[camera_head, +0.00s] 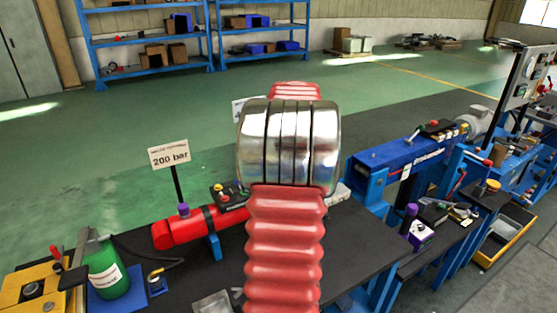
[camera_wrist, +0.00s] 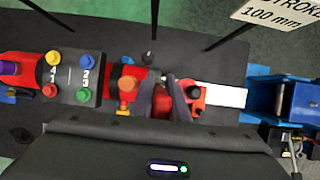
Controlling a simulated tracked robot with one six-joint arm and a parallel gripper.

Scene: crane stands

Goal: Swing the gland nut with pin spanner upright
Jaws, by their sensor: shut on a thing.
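My gripper (camera_wrist: 164,98) shows in the wrist view as two dark fingers. It is shut on a narrow red piece (camera_wrist: 161,102), which looks like the handle of the pin spanner. The gland nut cannot be told apart clearly, and the spanner's tilt cannot be judged. In the head view my own arm hides the gripper and the spanner.
A button box (camera_wrist: 72,75) stands left of the gripper. A white plate (camera_wrist: 222,95) and a blue stand (camera_wrist: 263,93) are to the right. In the head view a red cylinder (camera_head: 180,229) with a 200 bar sign (camera_head: 169,155) and a green bottle (camera_head: 108,270) stand on the left.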

